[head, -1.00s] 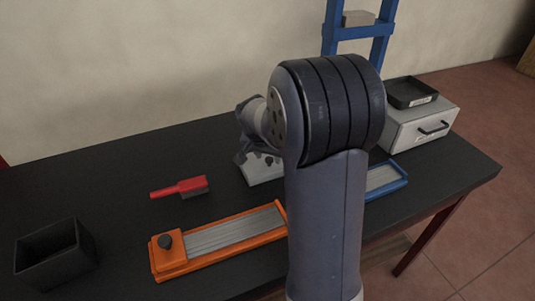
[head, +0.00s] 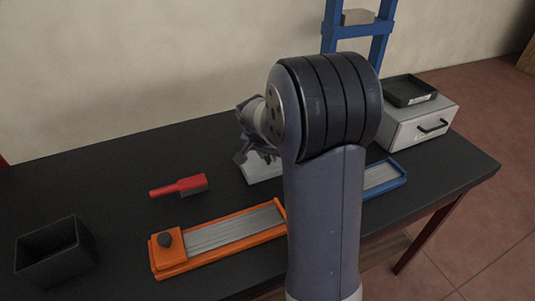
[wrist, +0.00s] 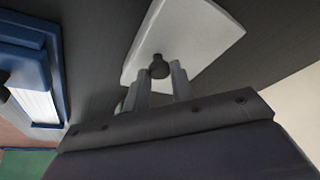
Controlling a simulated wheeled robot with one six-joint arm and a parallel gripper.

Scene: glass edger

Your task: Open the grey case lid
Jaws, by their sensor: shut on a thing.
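The grey case lid (wrist: 190,35) is a pale flat panel with a dark round knob (wrist: 158,68) near one edge in the wrist view. My gripper (wrist: 161,79) has its two fingertips on either side of this knob and is shut on it. In the head view the pale grey case (head: 262,171) shows only in part, behind my arm and under my gripper (head: 262,154). The knob is hidden there. I cannot tell whether the lid is raised at all.
An orange-framed tray (head: 180,267) and a red brush (head: 180,187) lie to the left. A black open bin (head: 57,268) is at far left. A blue-framed tray (head: 402,183), a grey drawer box (head: 405,132), a black tray (head: 425,96) and a blue rack (head: 352,32) are to the right.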

